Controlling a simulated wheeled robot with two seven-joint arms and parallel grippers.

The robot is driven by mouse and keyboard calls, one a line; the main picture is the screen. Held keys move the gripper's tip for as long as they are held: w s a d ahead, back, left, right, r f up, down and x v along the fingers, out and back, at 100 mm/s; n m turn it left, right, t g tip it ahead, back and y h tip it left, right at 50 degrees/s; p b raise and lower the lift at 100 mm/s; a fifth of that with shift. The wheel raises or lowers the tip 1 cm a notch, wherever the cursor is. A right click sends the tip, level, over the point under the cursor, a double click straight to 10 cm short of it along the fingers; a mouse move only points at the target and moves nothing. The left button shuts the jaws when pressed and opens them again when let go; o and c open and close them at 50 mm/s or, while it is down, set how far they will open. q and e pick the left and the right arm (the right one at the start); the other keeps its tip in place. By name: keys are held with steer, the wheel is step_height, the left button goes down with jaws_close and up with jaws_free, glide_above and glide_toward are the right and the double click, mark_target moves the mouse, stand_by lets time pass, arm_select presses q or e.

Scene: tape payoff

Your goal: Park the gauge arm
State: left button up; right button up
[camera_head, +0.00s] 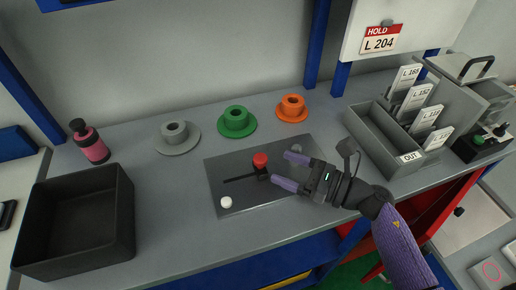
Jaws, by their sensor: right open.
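A dark grey plate (238,190) lies on the bench with a thin black bar or slot across it. A red knob (260,160) stands on a black block at the right end of this line; I take it to be the gauge arm's handle, but cannot be sure. A white round button (226,202) sits at the plate's front left. My right gripper (284,170) is open over the plate's right side, its purple fingers pointing left. The red knob is just left of the fingertips; I cannot tell whether they touch. My left gripper is out of view.
Grey (177,139), green (237,122) and orange (292,108) flanged spools stand behind the plate. A black bin (126,215) and a pink-black bottle (92,146) are at left. A grey tray (371,130) with labelled cards is at right. The bench between bin and plate is clear.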

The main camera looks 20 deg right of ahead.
mark_target(260, 158)
steer(key=x, duration=0.6)
steer(key=shift+a, duration=0.1)
jaws_close()
stand_by(1.1)
